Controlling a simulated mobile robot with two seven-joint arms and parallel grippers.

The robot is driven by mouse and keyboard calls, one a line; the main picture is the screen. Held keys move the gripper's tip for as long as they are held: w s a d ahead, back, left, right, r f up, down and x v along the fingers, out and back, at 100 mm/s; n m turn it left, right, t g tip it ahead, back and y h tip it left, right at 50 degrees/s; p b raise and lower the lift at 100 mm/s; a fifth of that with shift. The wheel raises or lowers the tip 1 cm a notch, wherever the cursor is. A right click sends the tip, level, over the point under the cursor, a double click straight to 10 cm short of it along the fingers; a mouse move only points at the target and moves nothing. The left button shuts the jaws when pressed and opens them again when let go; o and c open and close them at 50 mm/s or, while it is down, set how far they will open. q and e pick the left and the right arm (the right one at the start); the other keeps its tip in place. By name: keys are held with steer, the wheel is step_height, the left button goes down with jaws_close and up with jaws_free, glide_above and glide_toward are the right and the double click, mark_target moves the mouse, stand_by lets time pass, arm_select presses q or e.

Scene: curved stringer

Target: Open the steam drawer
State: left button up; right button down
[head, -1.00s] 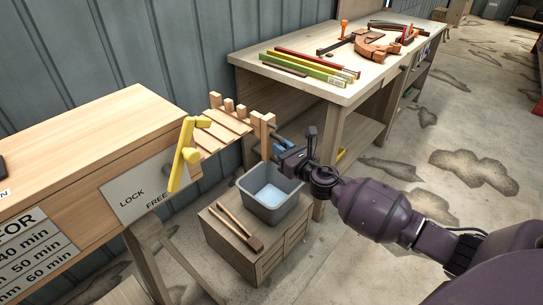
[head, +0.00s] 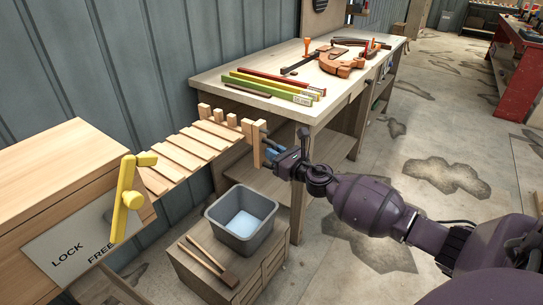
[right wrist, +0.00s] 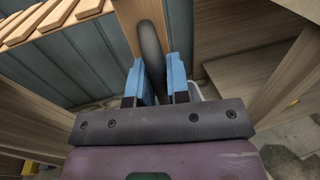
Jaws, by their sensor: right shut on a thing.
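The steam drawer (head: 186,150), a rack of pale wooden slats, sticks well out of the end of the wooden steam box (head: 45,175). My right gripper (head: 274,153) is at the drawer's outer end. In the right wrist view its blue fingers (right wrist: 160,90) are shut around the dark grey handle (right wrist: 151,48), which runs along the wooden front. The yellow lever (head: 127,200) stands upright, slightly tilted, on the box's end by the LOCK and FREE sign (head: 80,250). My left gripper is not in view.
A workbench (head: 225,83) with clamps and coloured strips stands behind. The floor to the right is open.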

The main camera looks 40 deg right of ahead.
steer(key=c, duration=1.1)
jaws_free()
steer(key=s+d, duration=0.1)
steer(key=s, duration=0.9)
steer(key=shift+s+d, duration=0.3)
